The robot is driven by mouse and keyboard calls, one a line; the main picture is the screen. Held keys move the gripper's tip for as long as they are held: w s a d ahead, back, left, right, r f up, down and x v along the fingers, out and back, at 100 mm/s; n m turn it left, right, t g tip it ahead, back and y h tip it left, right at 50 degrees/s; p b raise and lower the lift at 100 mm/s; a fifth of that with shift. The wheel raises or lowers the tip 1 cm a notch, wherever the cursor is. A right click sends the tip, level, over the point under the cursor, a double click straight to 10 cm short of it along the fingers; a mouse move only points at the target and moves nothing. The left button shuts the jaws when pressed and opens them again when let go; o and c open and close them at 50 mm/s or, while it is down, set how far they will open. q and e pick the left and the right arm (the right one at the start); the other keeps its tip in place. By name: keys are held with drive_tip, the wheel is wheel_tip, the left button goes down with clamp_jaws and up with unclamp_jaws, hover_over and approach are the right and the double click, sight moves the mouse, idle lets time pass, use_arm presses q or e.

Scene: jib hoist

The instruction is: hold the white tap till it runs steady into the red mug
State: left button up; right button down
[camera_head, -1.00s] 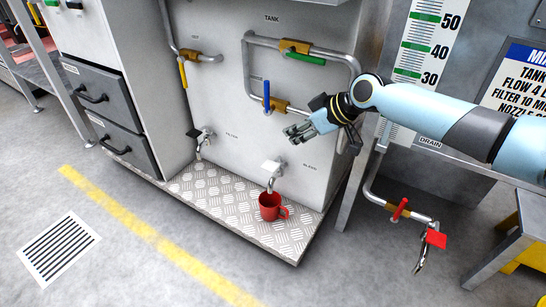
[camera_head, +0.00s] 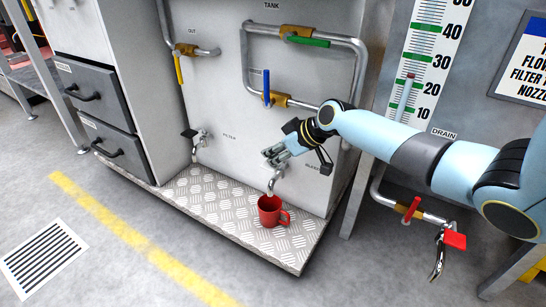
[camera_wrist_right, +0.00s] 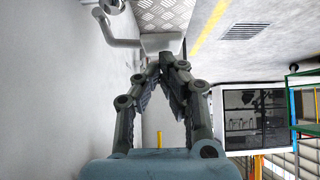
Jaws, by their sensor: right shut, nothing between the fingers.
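The white tap (camera_head: 275,182) is on the tank's front panel, its curved metal spout above the red mug (camera_head: 270,211). The mug stands upright on the metal tread plate, handle to the right. My right gripper (camera_head: 272,156) is shut and empty, and its fingers hide the tap's white lever in the head view. In the right wrist view the gripper tips (camera_wrist_right: 172,62) are at the edge of the white lever (camera_wrist_right: 160,42); I cannot tell whether they press it. I cannot make out running water. My left gripper is not in view.
A black-lever tap (camera_head: 196,140) is to the left. A blue-handled valve (camera_head: 267,88) and pipework are above my right gripper. A red drain valve (camera_head: 411,209) and red-lever tap (camera_head: 454,239) are at the right. The tread plate (camera_head: 215,195) left of the mug is clear.

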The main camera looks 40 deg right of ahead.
idle(0.4)
drive_tip(key=shift+s+a+f+h, duration=0.1)
drive_tip(key=shift+a+f+h, duration=0.05)
drive_tip(key=shift+a+h, duration=0.15)
drive_tip(key=shift+s+a+f+n+t+h+p, duration=0.2)
drive_tip(key=shift+a+f+n+t+h+p, duration=0.25)
drive_tip(key=shift+p, duration=0.2)
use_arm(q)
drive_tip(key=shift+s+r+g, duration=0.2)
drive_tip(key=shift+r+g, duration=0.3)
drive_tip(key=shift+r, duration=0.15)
use_arm(e)
drive_tip(key=shift+s+a+f+h, duration=0.1)
drive_tip(key=shift+a+f+h, duration=0.1)
drive_tip(key=shift+f, duration=0.35)
drive_tip(key=shift+s+a+f+h, duration=0.1)
drive_tip(key=shift+a+f+h, duration=0.1)
drive_tip(key=shift+f, duration=0.3)
idle(0.8)
